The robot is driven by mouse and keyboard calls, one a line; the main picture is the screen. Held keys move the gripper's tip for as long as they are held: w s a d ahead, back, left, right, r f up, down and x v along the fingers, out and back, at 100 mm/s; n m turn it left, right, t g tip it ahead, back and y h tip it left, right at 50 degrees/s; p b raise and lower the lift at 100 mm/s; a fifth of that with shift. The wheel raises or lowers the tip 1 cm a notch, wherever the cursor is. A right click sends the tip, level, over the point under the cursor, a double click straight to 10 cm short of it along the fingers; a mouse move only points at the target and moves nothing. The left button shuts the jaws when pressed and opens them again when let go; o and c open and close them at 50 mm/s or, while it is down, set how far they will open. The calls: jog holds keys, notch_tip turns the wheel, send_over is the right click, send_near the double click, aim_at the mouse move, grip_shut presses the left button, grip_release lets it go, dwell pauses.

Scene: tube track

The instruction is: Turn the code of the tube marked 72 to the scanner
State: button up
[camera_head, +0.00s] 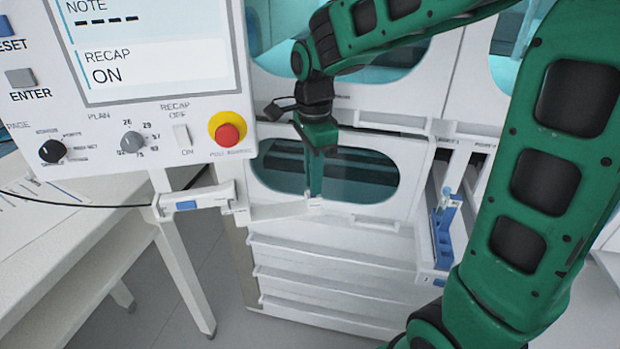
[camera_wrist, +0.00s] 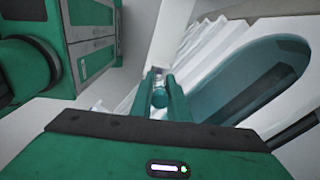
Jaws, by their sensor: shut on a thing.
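My gripper (camera_head: 315,198) points down in front of the white cabinet, its fingertips at a pale ledge below the oval window. In the wrist view the green fingers (camera_wrist: 160,80) are close together. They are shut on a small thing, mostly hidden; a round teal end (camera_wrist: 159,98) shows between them. I cannot tell whether this is the tube marked 72; no number or code is readable. A blue holder (camera_head: 441,238) with a small, pale, blue-topped upright piece stands to the right of my gripper. I cannot pick out the scanner for certain.
A control panel (camera_head: 160,125) with a screen, knobs and a red stop button (camera_head: 228,134) stands at the left. A white bracket (camera_head: 190,199) with a blue patch sits below it. A white table (camera_head: 60,255) stands lower left. White drawers (camera_head: 330,275) lie below my gripper.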

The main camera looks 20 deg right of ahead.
jog(key=shift+m, duration=1.2)
jog(key=shift+m, duration=0.4)
jog(key=shift+f, duration=0.2)
jog(key=o, duration=0.9)
jog(key=shift+c, duration=0.2)
